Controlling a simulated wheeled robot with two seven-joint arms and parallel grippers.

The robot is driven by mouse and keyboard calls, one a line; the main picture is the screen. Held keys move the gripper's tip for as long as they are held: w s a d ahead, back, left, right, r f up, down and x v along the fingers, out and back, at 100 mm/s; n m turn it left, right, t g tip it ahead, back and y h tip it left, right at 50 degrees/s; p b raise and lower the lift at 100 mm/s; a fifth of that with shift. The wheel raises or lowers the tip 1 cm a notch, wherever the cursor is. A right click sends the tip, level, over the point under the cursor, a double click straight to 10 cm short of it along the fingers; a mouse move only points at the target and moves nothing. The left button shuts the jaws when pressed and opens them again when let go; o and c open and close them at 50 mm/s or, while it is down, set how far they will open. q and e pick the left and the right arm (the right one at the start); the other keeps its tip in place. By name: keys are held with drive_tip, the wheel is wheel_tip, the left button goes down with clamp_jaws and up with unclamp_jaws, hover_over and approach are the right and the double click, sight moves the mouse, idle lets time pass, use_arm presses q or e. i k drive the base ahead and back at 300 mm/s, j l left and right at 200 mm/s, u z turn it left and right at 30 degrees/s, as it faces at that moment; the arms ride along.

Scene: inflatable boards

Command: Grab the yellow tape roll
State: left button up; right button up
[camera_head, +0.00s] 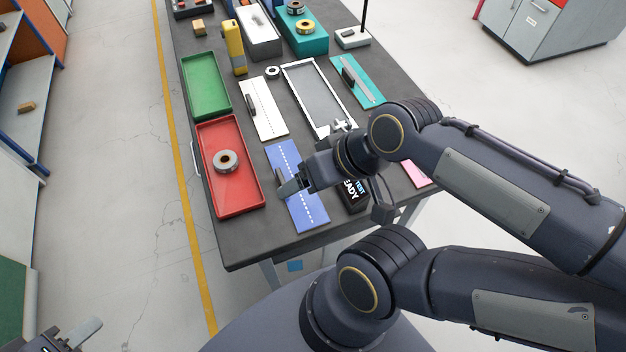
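A yellow-looking tape roll (305,31) lies on a teal box (312,46) at the far end of the table. My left gripper (85,331) shows only partly at the bottom left corner, with one grey finger in view, far from the rolls. My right gripper (288,186) is low over the blue board (307,213), well short of the yellow roll. Its finger gap is not clear from here.
A grey roll (226,169) lies in a red tray (222,198). A green tray (206,86), a yellow upright tool (234,48), a white board (263,112) and a white-framed tray (290,75) crowd the dark table (250,238). Floor left of it is clear.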

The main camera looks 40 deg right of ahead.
sight(304, 26)
drive_tip(key=z, duration=1.25)
drive_tip(key=k+z, duration=0.45)
drive_tip(key=k+l+z, duration=0.15)
drive_tip(key=z, duration=0.3)
drive_tip(key=i+l+z, duration=0.15)
drive_tip(key=z, duration=0.25)
drive_tip(key=i+l+z, duration=0.15)
drive_tip(key=z, duration=0.25)
drive_tip(key=i+l+z, duration=0.1)
drive_tip(key=z, duration=0.3)
drive_tip(key=i+z, duration=0.4)
drive_tip(key=i+u, duration=0.35)
drive_tip(key=i, duration=0.55)
drive_tip(key=i+l+u, duration=0.15)
drive_tip(key=i+u, duration=0.15)
drive_tip(key=i, duration=0.6)
drive_tip(key=i+j+u, duration=0.15)
drive_tip(key=i+u, duration=0.25)
drive_tip(key=i+j+u, duration=0.1)
drive_tip(key=u, duration=0.35)
drive_tip(key=i+l+u, duration=0.1)
drive_tip(key=i+u, duration=0.3)
drive_tip(key=i+l+u, duration=0.1)
drive_tip(key=i+u, duration=0.15)
drive_tip(key=u, duration=0.2)
drive_tip(key=i+j+u, duration=0.15)
drive_tip(key=i+u, duration=0.25)
drive_tip(key=i, duration=0.3)
drive_tip(key=i+u, duration=0.45)
drive_tip(key=i, duration=0.3)
